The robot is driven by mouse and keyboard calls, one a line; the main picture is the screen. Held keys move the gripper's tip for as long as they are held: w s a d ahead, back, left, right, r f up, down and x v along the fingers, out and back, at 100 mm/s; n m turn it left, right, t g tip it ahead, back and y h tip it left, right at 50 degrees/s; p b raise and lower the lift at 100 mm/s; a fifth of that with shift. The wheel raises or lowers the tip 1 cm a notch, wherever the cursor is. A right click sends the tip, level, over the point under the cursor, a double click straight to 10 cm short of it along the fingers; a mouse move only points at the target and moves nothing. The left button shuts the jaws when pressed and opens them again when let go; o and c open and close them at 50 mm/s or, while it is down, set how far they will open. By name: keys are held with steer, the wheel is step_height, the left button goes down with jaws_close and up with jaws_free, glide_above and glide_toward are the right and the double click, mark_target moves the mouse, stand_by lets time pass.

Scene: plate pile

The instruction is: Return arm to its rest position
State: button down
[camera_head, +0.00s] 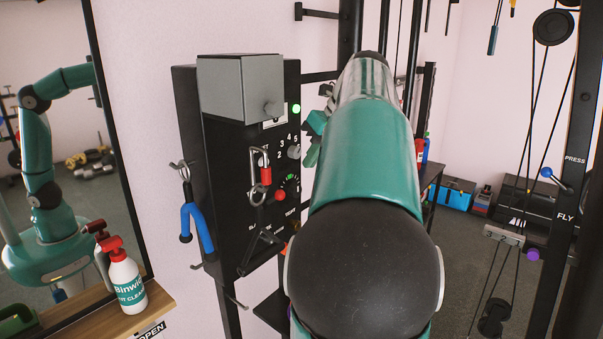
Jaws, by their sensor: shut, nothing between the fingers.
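My teal arm (367,155) with its dark round joint fills the middle of the view and reaches forward. My gripper (314,138) shows only in part past the left side of the arm, as small teal pieces in front of the right edge of the black control panel. It is shut and holds nothing. The rest of it is hidden behind my arm. A mirror (75,165) at the left shows my bent arm reflected.
A spray bottle (126,282) stands on a wooden shelf (110,315) at lower left. Cable gym frames (560,190) stand at right. Grey floor (455,240) lies between.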

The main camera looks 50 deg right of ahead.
steer(key=shift+s+r, duration=0.3)
steer(key=shift+r, duration=0.1)
steer(key=shift+s+d, duration=0.1)
stand_by(0.4)
